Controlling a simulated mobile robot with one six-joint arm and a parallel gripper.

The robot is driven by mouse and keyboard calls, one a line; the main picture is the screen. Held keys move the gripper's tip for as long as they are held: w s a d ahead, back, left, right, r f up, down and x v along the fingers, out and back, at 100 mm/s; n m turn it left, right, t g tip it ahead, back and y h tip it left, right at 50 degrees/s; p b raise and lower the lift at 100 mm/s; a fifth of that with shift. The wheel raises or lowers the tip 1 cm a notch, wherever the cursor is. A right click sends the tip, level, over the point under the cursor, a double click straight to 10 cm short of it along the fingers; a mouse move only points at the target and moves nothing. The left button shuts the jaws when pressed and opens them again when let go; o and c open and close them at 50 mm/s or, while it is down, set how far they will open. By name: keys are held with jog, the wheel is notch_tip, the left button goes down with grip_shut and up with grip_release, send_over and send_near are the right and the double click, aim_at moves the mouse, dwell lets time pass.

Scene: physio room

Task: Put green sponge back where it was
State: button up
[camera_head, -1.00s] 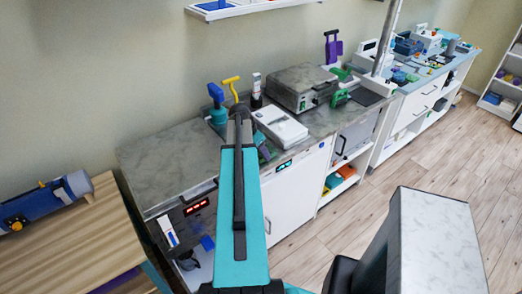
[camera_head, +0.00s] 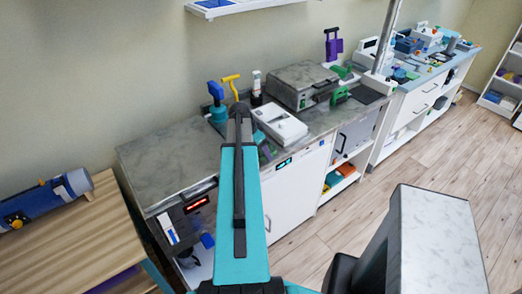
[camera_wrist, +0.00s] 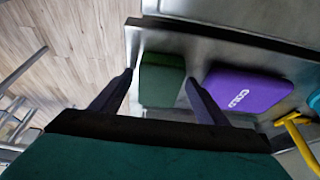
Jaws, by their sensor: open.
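A dark green block (camera_wrist: 161,80), which looks like the green sponge, lies on a grey surface in the wrist view. My gripper (camera_wrist: 159,84) is open, with one dark finger on each side of the block in the picture. I see no finger clearly touching it, and the depth between them is hard to judge. In the head view my teal arm reaches toward the counter, and its dark end hides what lies beyond it; I cannot pick out the block there.
A purple pack marked COLD (camera_wrist: 248,92) lies right of the block, with a yellow handle (camera_wrist: 299,140) beyond it. In the head view a white box (camera_head: 280,123) and a grey device (camera_head: 302,85) stand on the counter. The counter's left part (camera_head: 170,160) is clear.

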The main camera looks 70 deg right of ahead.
jog(key=shift+r, duration=0.25)
jog(key=b+v, duration=0.3)
jog(key=v, duration=0.8)
jog(key=shift+a+r, duration=0.15)
jog(key=shift+r, duration=0.2)
dwell(0.6)
